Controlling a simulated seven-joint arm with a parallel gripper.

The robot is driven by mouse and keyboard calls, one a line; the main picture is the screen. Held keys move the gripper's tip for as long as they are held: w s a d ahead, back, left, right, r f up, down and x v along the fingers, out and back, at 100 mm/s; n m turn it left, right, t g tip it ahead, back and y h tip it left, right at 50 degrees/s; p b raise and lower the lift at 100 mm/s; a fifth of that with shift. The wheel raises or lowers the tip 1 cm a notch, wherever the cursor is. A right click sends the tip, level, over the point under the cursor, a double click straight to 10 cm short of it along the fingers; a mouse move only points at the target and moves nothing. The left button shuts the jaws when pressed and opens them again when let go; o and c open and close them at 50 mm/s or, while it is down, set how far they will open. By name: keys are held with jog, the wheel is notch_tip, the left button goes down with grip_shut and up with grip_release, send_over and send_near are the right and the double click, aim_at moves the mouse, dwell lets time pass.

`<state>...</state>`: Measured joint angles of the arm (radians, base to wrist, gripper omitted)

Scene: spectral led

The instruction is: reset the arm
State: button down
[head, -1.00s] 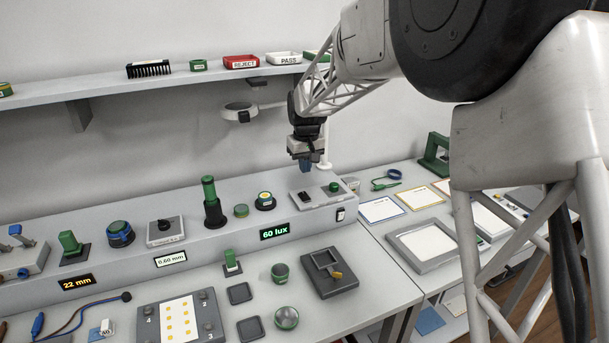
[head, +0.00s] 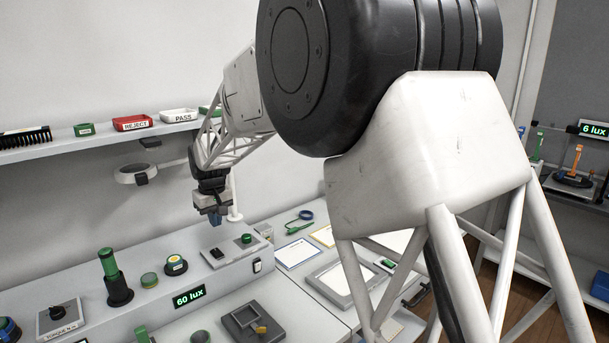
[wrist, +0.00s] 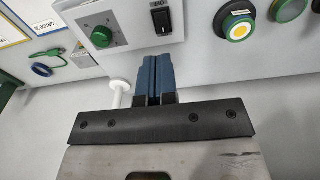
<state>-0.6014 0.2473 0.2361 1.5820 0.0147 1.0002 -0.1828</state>
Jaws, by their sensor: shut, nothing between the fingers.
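My gripper (head: 215,219) is shut and empty, with its blue fingers together. In the head view it hangs above the raised bench ledge, close to the grey control box (head: 228,250). In the wrist view the blue fingertips (wrist: 155,70) end just beside this box, which carries a green knob (wrist: 102,37) and a black rocker switch (wrist: 160,18). I cannot tell from these views whether the fingers touch the box.
A white post (head: 235,200) stands right beside my gripper. A ring lamp (head: 132,174) is on the wall to its left, under a shelf (head: 110,137) with labelled trays. The green-capped cylinder (head: 108,264) stands upright on the ledge. A 60 lux display (head: 189,297) is on the ledge front.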

jog(key=s+d+r+m, duration=0.1)
jog(key=s+d+r, duration=0.3)
jog(key=d, duration=0.6)
jog(key=s+d+r+m+t, duration=0.1)
jog(key=s+d+r+m, duration=0.1)
jog(key=s+d, duration=0.6)
jog(key=s+d+r+m, duration=0.15)
jog(key=d+r, duration=0.25)
jog(key=d, duration=0.9)
jog(key=s+d+f+m, duration=0.1)
jog(key=s+d+f, duration=0.1)
jog(key=s+d, duration=0.4)
jog(key=s+d+f+m, duration=0.2)
jog(key=s+d, duration=0.4)
jog(key=s, duration=0.7)
jog(key=s+d+f+m+t, duration=0.1)
jog(key=s+d+f, duration=0.1)
jog(key=s+d, duration=0.4)
jog(key=s, duration=0.3)
jog(key=shift+s+d+m+h, duration=0.25)
jog(key=shift+d+m+h, duration=0.1)
jog(key=shift+d+h, duration=0.05)
